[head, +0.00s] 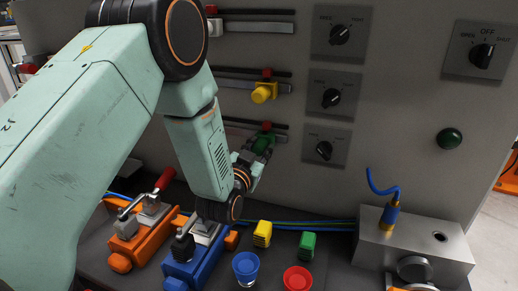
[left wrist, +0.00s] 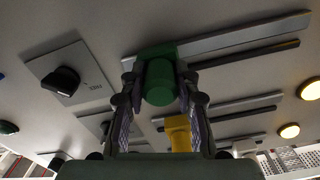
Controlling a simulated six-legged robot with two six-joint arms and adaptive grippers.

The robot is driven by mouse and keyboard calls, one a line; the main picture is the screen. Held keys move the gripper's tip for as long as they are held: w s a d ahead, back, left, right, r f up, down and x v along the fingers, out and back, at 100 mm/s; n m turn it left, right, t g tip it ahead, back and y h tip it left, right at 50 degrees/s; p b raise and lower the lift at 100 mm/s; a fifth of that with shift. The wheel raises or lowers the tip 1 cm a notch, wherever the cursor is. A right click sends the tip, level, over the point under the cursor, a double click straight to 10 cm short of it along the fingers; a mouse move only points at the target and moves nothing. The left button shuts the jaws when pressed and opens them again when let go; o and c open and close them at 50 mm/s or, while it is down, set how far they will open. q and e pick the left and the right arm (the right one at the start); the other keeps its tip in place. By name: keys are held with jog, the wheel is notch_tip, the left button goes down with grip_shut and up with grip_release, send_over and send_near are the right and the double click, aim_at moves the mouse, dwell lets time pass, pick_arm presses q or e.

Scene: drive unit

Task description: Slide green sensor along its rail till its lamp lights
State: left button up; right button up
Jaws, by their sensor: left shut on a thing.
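The green sensor (head: 262,143) sits on the lowest of the rails on the grey panel, close to the rail's right end in the head view. My left gripper (head: 257,152) is at the sensor, partly hidden by my own arm. In the left wrist view the green sensor (left wrist: 160,82) is between the two fingers of my left gripper (left wrist: 159,100), which is shut on it. The sensor's rail (left wrist: 250,36) runs off to the right there. No lit lamp by this rail shows in the head view, where my arm covers its left part. My right gripper is not in view.
A yellow sensor (head: 264,92) sits on the middle rail, and a white one (head: 214,27) on the top rail. Selector knobs (head: 324,149) stand right of the rails. Below are orange and blue clamps (head: 196,262), coloured blocks, cups and a metal box (head: 415,245). Yellow lamps (left wrist: 309,89) show in the wrist view.

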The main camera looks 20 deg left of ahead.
pick_arm(q)
grip_shut()
jog(key=shift+d, duration=0.1)
dwell(0.4)
jog(key=o, duration=0.7)
grip_release()
jog(key=s, duration=1.2)
jog(key=shift+d, duration=0.35)
